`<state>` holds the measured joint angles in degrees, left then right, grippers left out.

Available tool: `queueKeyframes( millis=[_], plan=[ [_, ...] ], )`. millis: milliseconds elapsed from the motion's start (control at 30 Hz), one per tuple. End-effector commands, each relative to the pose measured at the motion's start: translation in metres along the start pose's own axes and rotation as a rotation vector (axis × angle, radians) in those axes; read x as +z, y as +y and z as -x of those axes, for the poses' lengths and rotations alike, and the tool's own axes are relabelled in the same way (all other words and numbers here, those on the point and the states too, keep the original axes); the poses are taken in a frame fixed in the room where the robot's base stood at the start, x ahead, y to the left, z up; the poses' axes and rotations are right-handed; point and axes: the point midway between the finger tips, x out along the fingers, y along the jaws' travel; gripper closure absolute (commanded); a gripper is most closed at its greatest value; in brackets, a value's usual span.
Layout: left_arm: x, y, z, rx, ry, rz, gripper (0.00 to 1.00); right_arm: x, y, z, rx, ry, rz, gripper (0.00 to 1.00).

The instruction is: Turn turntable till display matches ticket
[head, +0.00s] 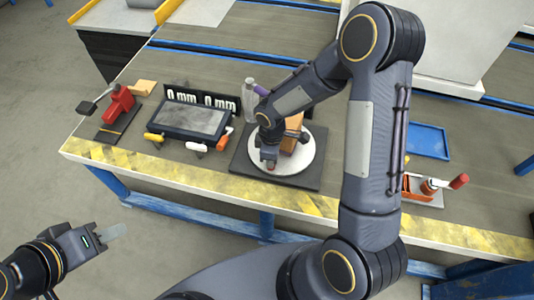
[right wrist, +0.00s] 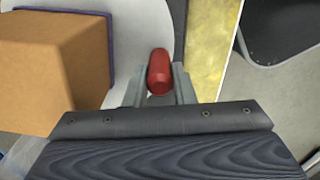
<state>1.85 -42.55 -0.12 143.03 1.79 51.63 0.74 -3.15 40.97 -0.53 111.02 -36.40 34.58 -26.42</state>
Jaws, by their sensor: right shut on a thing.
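The turntable is a white round disc (head: 308,160) on a dark square base (head: 242,166), with a brown box (head: 296,139) standing on it. In the right wrist view the box (right wrist: 50,70) is at the left and the white disc (right wrist: 125,45) is beside it. My right gripper (head: 268,163) is low over the disc's near left part. In the right wrist view my right gripper (right wrist: 158,85) is shut on a red knob (right wrist: 158,70) between its fingers. I cannot make out a ticket.
A dark framed panel (head: 194,119) lies left of the turntable, with yellow and orange handled tools at its front. A red clamp-like device (head: 120,102) stands further left. A bottle (head: 248,95) stands behind the turntable. A blue tray (head: 427,140) and orange holder (head: 418,187) are at the right.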

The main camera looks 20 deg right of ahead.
Motion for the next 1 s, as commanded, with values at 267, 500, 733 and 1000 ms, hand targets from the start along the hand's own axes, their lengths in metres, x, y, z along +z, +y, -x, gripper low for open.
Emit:
queueKeyframes(
  millis=[267,500,733,1000],
  plan=[
    [-0.002,0.002,0.004,0.0,0.0,0.0,0.64,0.014,-0.002,0.001,-0.001,0.0,0.136,1.0],
    [-0.004,0.004,0.008,0.0,0.0,0.0,0.64,0.026,-0.002,0.001,-0.001,-0.001,0.255,1.0],
    [-0.006,0.006,0.012,0.0,0.0,0.0,0.64,0.037,-0.001,0.002,-0.001,0.0,0.37,1.0],
    [-0.009,0.009,0.019,0.0,0.0,0.0,0.64,0.05,0.002,0.002,0.0,0.0,0.504,1.0]
  ],
)
